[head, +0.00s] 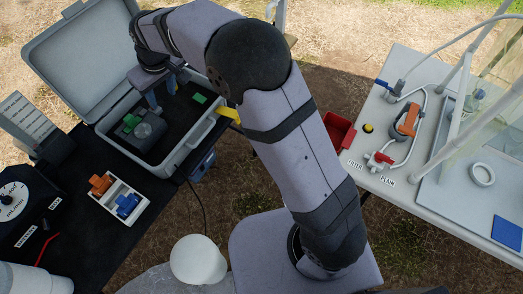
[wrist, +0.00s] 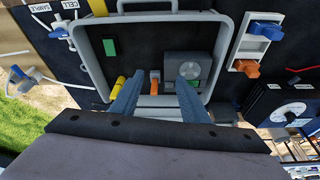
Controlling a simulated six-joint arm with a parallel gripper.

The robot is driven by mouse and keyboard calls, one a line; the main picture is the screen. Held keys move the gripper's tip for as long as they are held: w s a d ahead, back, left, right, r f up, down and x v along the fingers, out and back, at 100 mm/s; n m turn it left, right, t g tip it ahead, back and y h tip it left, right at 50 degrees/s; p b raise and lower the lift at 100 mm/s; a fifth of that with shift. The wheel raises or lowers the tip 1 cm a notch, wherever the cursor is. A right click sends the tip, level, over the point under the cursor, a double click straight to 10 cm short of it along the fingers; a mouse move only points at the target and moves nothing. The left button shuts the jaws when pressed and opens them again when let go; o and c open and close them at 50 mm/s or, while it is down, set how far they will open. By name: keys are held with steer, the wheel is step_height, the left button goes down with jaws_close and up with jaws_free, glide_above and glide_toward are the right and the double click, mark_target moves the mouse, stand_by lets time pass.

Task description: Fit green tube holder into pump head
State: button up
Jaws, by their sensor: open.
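The open grey case (head: 200,133) holds the grey pump head (head: 150,130) with its round face. A green piece (head: 131,121) sits at the pump head's upper left in the head view. A flat green block (head: 199,98) lies on the case's dark floor; it also shows in the wrist view (wrist: 109,46). My gripper (head: 162,94) is open over the case. In the wrist view its fingers (wrist: 157,88) point into the case, with a small orange part (wrist: 155,77) between them. The right finger covers part of the pump head (wrist: 182,62). I cannot tell which green piece is the tube holder.
A white tray (head: 112,208) with an orange holder (head: 100,185) and a blue holder (head: 127,203) stands beside the case. The case's raised lid (head: 75,60) and yellow latch (head: 228,114) are close to my arm. A red bin (head: 338,131) is by the right table.

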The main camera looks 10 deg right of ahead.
steer(key=s+d+f+m+g+h, duration=0.15)
steer(key=s+d, duration=0.35)
steer(key=d, duration=0.5)
steer(key=s+d+m, duration=0.3)
steer(key=s+d, duration=0.2)
steer(key=d, duration=0.4)
steer(key=s+d+f+m, duration=0.1)
steer(key=s+d, duration=0.3)
steer(key=s, duration=0.3)
steer(key=s+d+f+m+g, duration=0.1)
steer(key=s+d+f, duration=0.1)
steer(key=s+d, duration=0.3)
steer(key=s, duration=0.3)
steer(key=shift+f+h, duration=0.15)
steer(key=shift+h, duration=0.2)
steer(key=shift+s+m, duration=0.1)
steer(key=shift+m, duration=0.15)
steer(key=shift+c, duration=0.2)
